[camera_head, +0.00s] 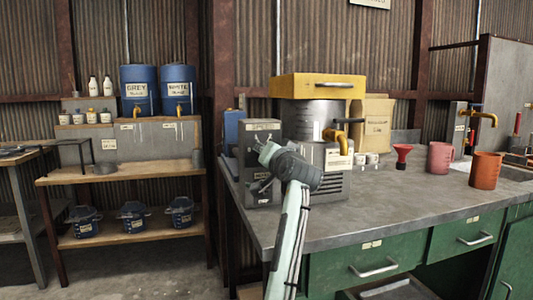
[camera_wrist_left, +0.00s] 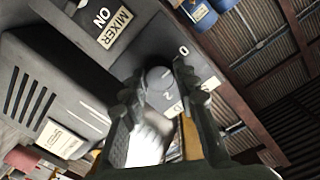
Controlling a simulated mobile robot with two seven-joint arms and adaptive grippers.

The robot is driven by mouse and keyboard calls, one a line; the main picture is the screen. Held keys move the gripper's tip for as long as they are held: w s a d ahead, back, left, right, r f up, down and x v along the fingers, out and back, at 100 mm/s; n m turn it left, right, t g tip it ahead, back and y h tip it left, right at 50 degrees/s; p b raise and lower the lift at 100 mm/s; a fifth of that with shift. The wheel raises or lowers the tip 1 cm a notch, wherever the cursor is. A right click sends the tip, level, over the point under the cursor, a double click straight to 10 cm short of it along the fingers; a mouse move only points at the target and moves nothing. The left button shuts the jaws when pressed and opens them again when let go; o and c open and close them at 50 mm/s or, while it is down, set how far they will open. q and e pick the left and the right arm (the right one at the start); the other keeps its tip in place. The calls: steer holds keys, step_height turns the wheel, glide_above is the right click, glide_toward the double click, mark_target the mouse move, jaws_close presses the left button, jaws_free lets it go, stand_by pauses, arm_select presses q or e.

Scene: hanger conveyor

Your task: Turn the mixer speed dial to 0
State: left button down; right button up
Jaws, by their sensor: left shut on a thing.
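The mixer is a grey machine with a metal drum (camera_head: 313,112) under a yellow top on the bench. Its control panel (camera_head: 262,137) faces me at the left. In the left wrist view, the round grey speed dial (camera_wrist_left: 159,78) sits between the two fingers of my left gripper (camera_wrist_left: 157,90), which is shut on it. A "0" mark (camera_wrist_left: 183,50) shows on the panel near the right finger. A "MIXER" label (camera_wrist_left: 116,27) with "ON" is at the upper left. In the head view, the gripper hides the dial. I cannot read the dial's exact setting. My right gripper is not in view.
A yellow spout (camera_head: 338,140) sticks out from the mixer right of my wrist. The front middle of the bench is clear.

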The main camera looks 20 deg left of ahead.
arm_select(q)
steer(key=c, duration=1.1)
jaws_free()
steer(key=shift+c, duration=0.2)
steer(key=v, duration=1.2)
steer(key=shift+d, duration=0.1)
